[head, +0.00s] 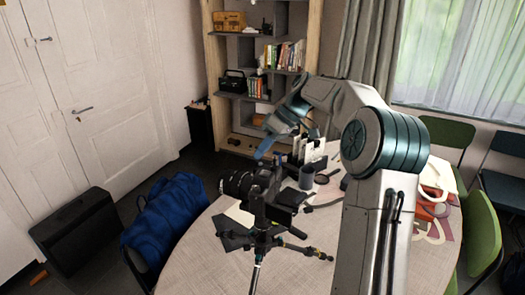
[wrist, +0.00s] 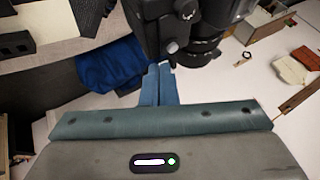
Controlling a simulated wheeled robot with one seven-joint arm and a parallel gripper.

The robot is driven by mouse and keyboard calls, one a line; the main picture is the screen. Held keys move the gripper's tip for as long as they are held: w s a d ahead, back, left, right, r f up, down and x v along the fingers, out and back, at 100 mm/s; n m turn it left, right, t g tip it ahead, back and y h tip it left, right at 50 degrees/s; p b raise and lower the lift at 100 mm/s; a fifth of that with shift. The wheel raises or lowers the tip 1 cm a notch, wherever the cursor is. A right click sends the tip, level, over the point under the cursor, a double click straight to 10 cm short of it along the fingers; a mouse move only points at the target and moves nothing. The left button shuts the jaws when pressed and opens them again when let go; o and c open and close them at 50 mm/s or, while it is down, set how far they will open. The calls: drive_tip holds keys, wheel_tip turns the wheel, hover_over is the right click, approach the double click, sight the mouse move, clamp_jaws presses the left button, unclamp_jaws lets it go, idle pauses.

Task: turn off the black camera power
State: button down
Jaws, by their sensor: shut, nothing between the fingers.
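The black camera (head: 255,184) stands on a tripod (head: 262,240) on the round table, its lens pointing left. In the wrist view the camera (wrist: 185,28) fills the upper middle, with a dial and round lens parts showing. My gripper (head: 262,153) is above the camera in the head view, its blue fingers angled down to the left. In the wrist view my gripper (wrist: 160,72) shows its two fingers side by side, shut and empty, with the tips close to the camera's lower edge. I cannot tell whether they touch it. No power switch can be made out.
The table (head: 195,262) also holds a dark mug (head: 306,177), a magnifying glass (head: 323,179), and papers. A blue bag (head: 165,215) and black case (head: 78,230) are left of it. A bookshelf (head: 238,85) stands behind; green chairs (head: 482,232) are at right.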

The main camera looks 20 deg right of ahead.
drive_tip(key=shift+s+d, duration=0.35)
drive_tip(key=shift+s, duration=0.05)
drive_tip(key=shift+w, duration=0.1)
drive_tip(key=w+d+r+p, duration=0.2)
drive_tip(key=w+d+r, duration=0.2)
drive_tip(key=d+r, duration=0.4)
drive_tip(key=shift+w+d+p, duration=0.2)
drive_tip(key=shift+p, duration=0.15)
drive_tip(key=shift+a, duration=0.15)
idle(0.5)
